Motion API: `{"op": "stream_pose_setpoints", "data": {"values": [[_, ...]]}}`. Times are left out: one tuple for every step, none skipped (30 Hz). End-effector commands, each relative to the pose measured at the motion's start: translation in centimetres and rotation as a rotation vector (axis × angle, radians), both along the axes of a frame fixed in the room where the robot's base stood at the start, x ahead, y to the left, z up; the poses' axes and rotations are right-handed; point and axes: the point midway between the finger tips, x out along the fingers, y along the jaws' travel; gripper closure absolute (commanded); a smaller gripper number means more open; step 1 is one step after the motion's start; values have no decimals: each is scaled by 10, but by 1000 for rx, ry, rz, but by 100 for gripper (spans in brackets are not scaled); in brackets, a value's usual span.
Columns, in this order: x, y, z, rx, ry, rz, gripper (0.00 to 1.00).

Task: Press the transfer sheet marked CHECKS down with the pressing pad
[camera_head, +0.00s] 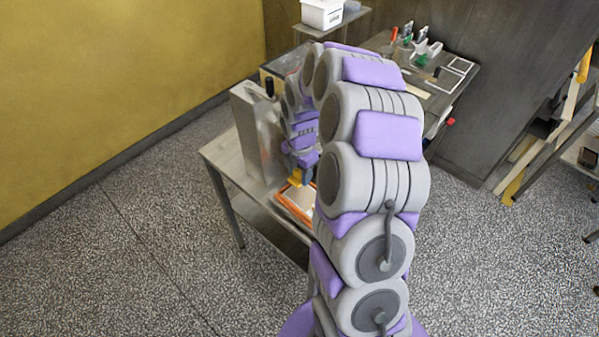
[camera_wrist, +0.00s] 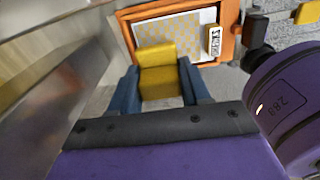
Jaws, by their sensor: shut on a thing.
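My gripper (camera_wrist: 160,84) has blue fingers shut on a yellow block, which I take for the pressing pad (camera_wrist: 158,72). In the wrist view the pad overlaps the near edge of a pale sheet with a yellow and grey check pattern (camera_wrist: 180,40). The sheet's white label (camera_wrist: 214,41) appears to read CHECKS. The sheet lies inside an orange frame (camera_wrist: 230,25). I cannot tell whether the pad touches the sheet. In the head view the pad (camera_head: 295,178) is over the orange-framed tray (camera_head: 283,203), and my arm hides much of that area.
A tall steel housing (camera_head: 256,140) stands on the steel table (camera_head: 226,160), close on the left in the wrist view (camera_wrist: 45,60). A bench (camera_head: 440,90) with small tools is behind on the right. A white tub (camera_head: 322,14) stands at the back. Speckled floor is open at left.

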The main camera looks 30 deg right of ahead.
Motion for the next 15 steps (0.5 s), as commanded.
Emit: {"op": "stream_pose_setpoints", "data": {"values": [[0,0,0,0,0,0,75],[0,0,0,0,0,0,75],[-1,0,-1,0,0,0,75],[-1,0,-2,0,0,0,75],[-1,0,-3,0,1,0,75],[-2,-1,-4,0,1,0,75],[-2,-1,-5,0,1,0,75],[-3,-1,-7,-1,2,0,75],[-4,-1,-9,-1,2,0,75],[-5,-2,-11,0,1,0,75],[-5,-2,-14,0,2,0,75],[-6,-2,-17,1,1,-1,75],[-7,-2,-19,1,1,-1,75],[-8,-2,-22,2,1,-1,75],[-10,-3,-26,2,2,-1,75]]}}
